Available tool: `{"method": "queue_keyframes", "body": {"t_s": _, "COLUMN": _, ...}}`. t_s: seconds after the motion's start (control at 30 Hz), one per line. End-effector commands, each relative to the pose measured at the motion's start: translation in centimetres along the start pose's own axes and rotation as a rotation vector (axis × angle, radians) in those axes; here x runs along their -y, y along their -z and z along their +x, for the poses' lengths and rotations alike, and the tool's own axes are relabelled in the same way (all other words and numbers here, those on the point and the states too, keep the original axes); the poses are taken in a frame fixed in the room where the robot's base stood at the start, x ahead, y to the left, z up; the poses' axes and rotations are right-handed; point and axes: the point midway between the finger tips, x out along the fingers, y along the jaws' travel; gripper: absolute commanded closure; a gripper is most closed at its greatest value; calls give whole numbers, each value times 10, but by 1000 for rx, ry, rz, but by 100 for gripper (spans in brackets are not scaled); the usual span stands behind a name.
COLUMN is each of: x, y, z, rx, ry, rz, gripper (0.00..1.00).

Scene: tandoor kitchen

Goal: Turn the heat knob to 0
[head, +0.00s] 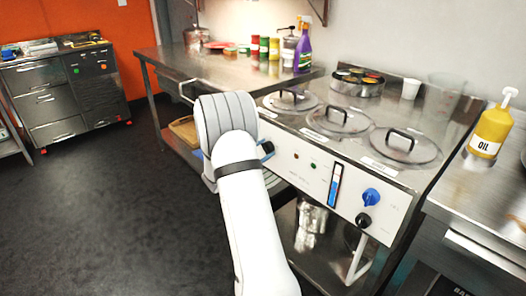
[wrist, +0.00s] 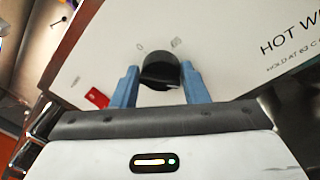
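A black knob (wrist: 160,72) on the white front panel shows in the wrist view, with a printed 0 at its upper left and a small mark at its upper right. My gripper (wrist: 160,80) has its two blue fingers on either side of this knob. A narrow gap seems to show beside the left finger, and the right finger is very close to the knob or touching it. In the head view my gripper (head: 267,150) is at the panel's left part, mostly hidden behind my wrist, with a bit of black beside it.
A red switch (wrist: 97,97) is left of the fingers. Further right on the panel (head: 300,172) are a blue knob (head: 371,197) and another black knob (head: 363,220). Lidded pots (head: 340,120) sit in the counter above. A yellow oil bottle (head: 490,130) stands at the right.

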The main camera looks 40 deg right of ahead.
Motion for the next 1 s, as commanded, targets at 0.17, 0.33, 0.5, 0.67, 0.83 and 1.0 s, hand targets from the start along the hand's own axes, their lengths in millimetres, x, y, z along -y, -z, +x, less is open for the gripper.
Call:
{"method": "queue_keyframes", "body": {"t_s": 0.17, "x": 1, "y": 0, "z": 0, "rx": -1, "ry": 2, "rz": -2, "gripper": 78}}
{"method": "queue_keyframes", "body": {"t_s": 0.33, "x": 2, "y": 1, "z": -1, "rx": -1, "ry": 3, "rz": -6, "gripper": 82}}
{"method": "queue_keyframes", "body": {"t_s": 0.5, "x": 1, "y": 0, "z": -1, "rx": -4, "ry": 5, "rz": -39, "gripper": 82}}
{"method": "queue_keyframes", "body": {"t_s": 0.67, "x": 1, "y": -1, "z": -1, "rx": -11, "ry": 10, "rz": -116, "gripper": 82}}
{"method": "queue_keyframes", "body": {"t_s": 0.83, "x": 0, "y": -2, "z": -1, "rx": -21, "ry": 18, "rz": -248, "gripper": 82}}
{"method": "queue_keyframes", "body": {"t_s": 1.0, "x": -1, "y": -2, "z": -1, "rx": -33, "ry": 27, "rz": -406, "gripper": 82}}
